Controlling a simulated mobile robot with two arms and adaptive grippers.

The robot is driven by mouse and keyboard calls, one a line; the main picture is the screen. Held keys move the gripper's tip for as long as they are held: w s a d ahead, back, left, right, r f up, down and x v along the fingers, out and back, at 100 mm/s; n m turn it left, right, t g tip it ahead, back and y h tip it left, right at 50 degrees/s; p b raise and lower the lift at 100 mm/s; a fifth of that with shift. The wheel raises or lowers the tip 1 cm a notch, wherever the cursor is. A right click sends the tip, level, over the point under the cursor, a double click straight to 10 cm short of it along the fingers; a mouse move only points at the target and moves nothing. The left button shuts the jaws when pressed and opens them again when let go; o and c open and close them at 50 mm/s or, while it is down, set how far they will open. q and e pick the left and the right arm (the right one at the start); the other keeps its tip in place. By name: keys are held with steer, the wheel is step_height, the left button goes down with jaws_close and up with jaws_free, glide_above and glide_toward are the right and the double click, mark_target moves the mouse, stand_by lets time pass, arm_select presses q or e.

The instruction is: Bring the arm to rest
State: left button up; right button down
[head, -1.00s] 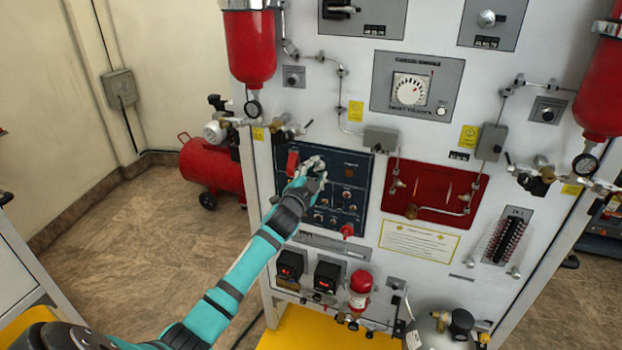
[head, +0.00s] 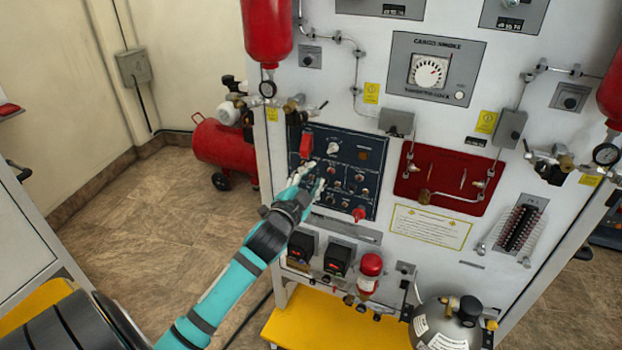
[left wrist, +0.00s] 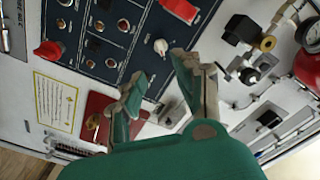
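My left gripper (head: 308,178) is in front of the lower left part of the dark blue control panel (head: 368,156) in the head view. In the left wrist view its two fingers (left wrist: 165,82) are spread apart with nothing between them. The blue panel, with its red switch cover (left wrist: 182,10) and a white knob (left wrist: 161,46), lies beyond the fingers. I cannot tell from the head view whether a fingertip touches the panel. My right gripper is not in view.
The white trainer board (head: 330,90) carries red cylinders (head: 268,30), gauges and thin pipes that stick out. A yellow base (head: 320,325) and a grey bottle (head: 445,325) are below. A red compressor tank (head: 222,150) stands behind left. Open floor (head: 140,220) lies left.

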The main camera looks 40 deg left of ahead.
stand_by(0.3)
arm_select(q)
step_height(320, 180, down, 23)
steer(key=s+d+n+g+h+b, duration=0.1)
steer(key=s+d+g+b, duration=0.1)
steer(key=g, duration=0.2)
steer(key=s+d+f+g+h, duration=0.1)
steer(key=s+f+g, duration=0.1)
steer(key=s+f, duration=0.35)
steer(key=s+d+f+n+g, duration=0.1)
steer(key=s+d+f, duration=0.1)
steer(key=f, duration=0.7)
steer(key=s+d+f+g+h, duration=0.1)
steer(key=s+f+g, duration=0.1)
steer(key=s+f, duration=0.35)
steer(key=s+d+f+g+b, duration=0.1)
steer(key=s+d+f+g, duration=0.1)
steer(key=s+f, duration=0.6)
steer(key=s+d+f+n+g+h+b, duration=0.1)
steer(key=s+d+f+g, duration=0.2)
steer(key=s, duration=1.2)
steer(key=s+d+f+n+g+b, duration=0.1)
steer(key=s+d+f, duration=0.4)
steer(key=s+f, duration=0.6)
steer(key=shift+s+d+f+g, duration=0.3)
steer(key=shift+f+g, duration=0.4)
steer(key=shift+f, duration=0.15)
steer(key=shift+w, duration=0.1)
